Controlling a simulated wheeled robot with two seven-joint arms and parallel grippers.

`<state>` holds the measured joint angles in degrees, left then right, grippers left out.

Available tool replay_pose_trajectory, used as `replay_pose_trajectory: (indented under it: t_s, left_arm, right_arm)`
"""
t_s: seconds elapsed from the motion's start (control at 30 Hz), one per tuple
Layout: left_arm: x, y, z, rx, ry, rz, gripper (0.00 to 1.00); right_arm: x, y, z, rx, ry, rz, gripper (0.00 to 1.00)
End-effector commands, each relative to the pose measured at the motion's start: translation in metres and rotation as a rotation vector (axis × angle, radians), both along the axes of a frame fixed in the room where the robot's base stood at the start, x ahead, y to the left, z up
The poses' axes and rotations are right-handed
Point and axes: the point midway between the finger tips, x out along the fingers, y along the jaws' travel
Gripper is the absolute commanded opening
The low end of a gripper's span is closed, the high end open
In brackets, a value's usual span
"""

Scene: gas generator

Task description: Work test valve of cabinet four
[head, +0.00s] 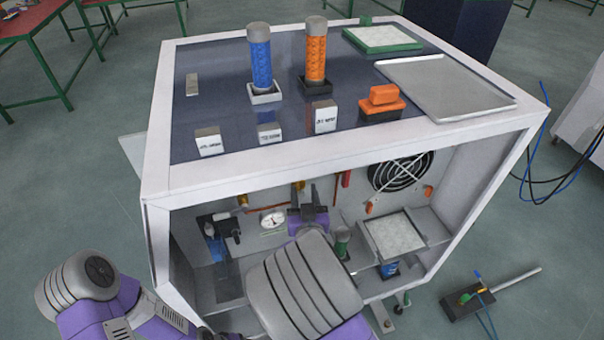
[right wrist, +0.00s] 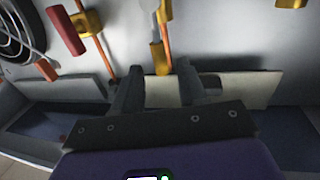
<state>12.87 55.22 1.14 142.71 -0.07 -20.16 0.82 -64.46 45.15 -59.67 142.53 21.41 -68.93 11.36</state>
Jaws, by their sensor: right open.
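The open-fronted white cabinet (head: 160,235) stands before me with copper pipes and small orange-yellow fittings on its inner back wall. My right gripper (head: 307,196) is inside it, near the back wall, open and empty. In the right wrist view the two dark fingers of my right gripper (right wrist: 157,85) are apart. A yellow fitting on a copper pipe (right wrist: 160,58) shows between and beyond the fingertips; I cannot tell whether they touch it. A red handle (right wrist: 66,30) is up and left of the fingers. I cannot tell which fitting is the test valve. My left gripper is not in view.
A round gauge (head: 272,219) is left of my right gripper. A fan grille (head: 400,171) and a white-topped filter (head: 396,237) are to the right. Blue and orange cylinders (head: 315,55) stand on the cabinet top. A tool with a rod (head: 480,300) lies on the floor at right.

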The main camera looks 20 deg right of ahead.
Motion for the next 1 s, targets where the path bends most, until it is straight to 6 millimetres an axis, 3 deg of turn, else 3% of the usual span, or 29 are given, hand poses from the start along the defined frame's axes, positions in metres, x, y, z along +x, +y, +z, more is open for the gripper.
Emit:
replay_pose_trajectory:
  t_s: [0.1, 0.3, 0.67, 0.93, 1.0]
  left_arm:
    - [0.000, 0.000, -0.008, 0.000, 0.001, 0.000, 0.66]
    - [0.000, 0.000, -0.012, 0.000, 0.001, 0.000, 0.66]
    - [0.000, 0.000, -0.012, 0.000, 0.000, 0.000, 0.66]
    - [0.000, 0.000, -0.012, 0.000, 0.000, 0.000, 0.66]
    - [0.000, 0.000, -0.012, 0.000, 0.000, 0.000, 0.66]
  right_arm:
    - [0.023, -0.004, -0.001, -0.001, -0.005, -0.001, 0.42]
    - [0.043, -0.007, -0.001, 0.001, -0.002, 0.000, 0.42]
    - [0.048, -0.008, 0.000, 0.000, -0.001, 0.000, 0.42]
    - [0.048, -0.008, 0.000, 0.000, -0.001, 0.000, 0.02]
    - [0.048, -0.008, 0.000, 0.000, -0.001, 0.000, 0.00]
